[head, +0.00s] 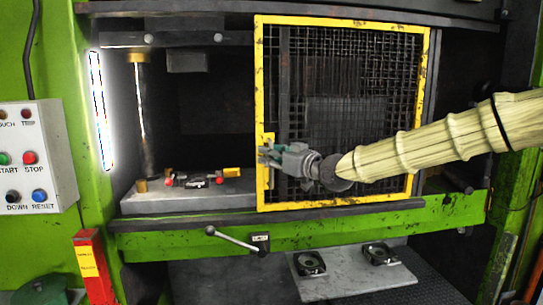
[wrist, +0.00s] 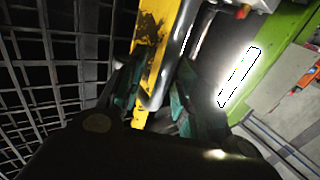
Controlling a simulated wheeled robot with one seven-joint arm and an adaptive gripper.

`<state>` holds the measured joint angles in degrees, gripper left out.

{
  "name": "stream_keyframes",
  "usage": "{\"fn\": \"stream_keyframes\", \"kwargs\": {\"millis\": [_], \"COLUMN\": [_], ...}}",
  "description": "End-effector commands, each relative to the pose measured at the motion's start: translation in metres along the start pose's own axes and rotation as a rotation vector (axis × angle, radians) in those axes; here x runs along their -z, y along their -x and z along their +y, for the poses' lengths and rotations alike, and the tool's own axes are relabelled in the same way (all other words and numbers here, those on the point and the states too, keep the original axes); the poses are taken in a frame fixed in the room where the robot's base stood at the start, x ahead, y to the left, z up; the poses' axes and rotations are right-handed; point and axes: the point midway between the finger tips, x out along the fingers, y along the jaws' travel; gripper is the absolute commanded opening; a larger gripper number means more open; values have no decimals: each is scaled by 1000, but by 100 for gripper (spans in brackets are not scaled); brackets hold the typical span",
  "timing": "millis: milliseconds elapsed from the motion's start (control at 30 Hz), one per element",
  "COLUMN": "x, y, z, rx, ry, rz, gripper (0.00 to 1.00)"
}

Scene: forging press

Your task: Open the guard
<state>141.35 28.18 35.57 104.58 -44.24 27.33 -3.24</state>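The guard (head: 420,120) is a yellow-framed panel of dark wire mesh. It covers the right half of the press opening, and the left half stands uncovered. My gripper (head: 270,156) is at the guard's left upright, about two thirds of the way down, with my arm reaching in from the right across the mesh. The fingers lean inward and appear closed on the bar. Their contact faces are partly hidden in shadow.
A grey die block (head: 190,198) with small red-tipped parts lies in the uncovered left half. A control box (head: 38,158) hangs on the green frame at left. A lever (head: 235,240) juts out below the opening. A plate (head: 350,280) with two fittings lies lower down.

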Motion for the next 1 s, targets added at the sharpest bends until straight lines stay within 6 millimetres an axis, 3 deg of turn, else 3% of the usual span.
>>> {"fn": "stream_keyframes", "kwargs": {"millis": [233, 367, 800, 1000], "x": [0, 0, 0, 0], "y": [3, 15, 92, 113], "z": [0, 0, 1, 0], "rx": [0, 0, -1, 0], "ry": [0, 0, -2, 0], "rz": [-1, 0, 1, 1], "gripper": [34, 34, 34, 34]}}
